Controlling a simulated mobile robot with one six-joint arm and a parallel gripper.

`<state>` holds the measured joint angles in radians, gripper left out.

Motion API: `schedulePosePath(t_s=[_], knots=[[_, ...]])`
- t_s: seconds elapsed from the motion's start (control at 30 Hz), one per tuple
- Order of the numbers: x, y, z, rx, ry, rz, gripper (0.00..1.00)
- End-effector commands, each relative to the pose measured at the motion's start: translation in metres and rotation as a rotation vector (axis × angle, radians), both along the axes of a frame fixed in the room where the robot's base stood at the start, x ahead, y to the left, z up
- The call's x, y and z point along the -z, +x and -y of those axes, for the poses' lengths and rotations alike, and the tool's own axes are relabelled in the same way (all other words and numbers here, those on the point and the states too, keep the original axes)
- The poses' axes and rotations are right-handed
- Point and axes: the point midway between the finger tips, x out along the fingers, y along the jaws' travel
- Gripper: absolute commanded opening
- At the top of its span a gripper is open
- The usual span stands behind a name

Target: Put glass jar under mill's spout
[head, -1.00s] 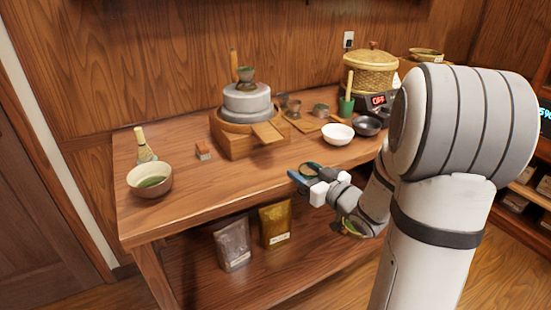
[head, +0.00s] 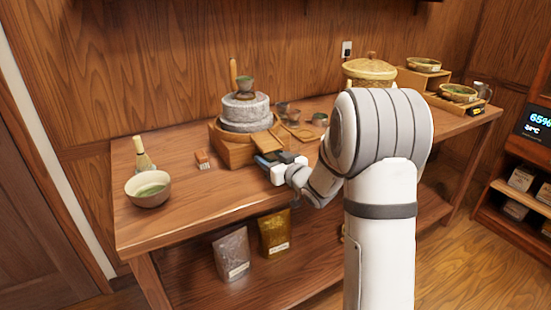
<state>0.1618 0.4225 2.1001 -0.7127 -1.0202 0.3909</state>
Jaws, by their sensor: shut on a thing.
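The mill is a grey stone mill (head: 246,112) on a wooden base, with an upright handle and a small bowl on top. Its wooden spout (head: 268,141) slopes toward the front right. My gripper (head: 273,158) is close in front of the spout's lower end, just above the table. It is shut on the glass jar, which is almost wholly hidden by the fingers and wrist. I cannot tell whether the jar touches the table or is directly under the spout.
Small cups and a lidded basket (head: 369,70) are to the right, partly behind my arm.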

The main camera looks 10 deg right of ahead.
Motion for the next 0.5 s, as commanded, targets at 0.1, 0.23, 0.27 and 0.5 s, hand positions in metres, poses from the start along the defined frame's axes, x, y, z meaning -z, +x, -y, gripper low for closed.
schedulePosePath(t_s=[0.1,0.23,0.27,0.5], knots=[[-0.0018,0.0001,0.0002,0.000,0.000,0.003,0.24],[0.0008,-0.0001,0.0001,0.000,0.000,0.003,0.24],[0.0022,-0.0001,0.0000,0.000,0.000,0.003,0.24],[0.0016,-0.0003,-0.0002,-0.001,0.000,0.002,0.69]])
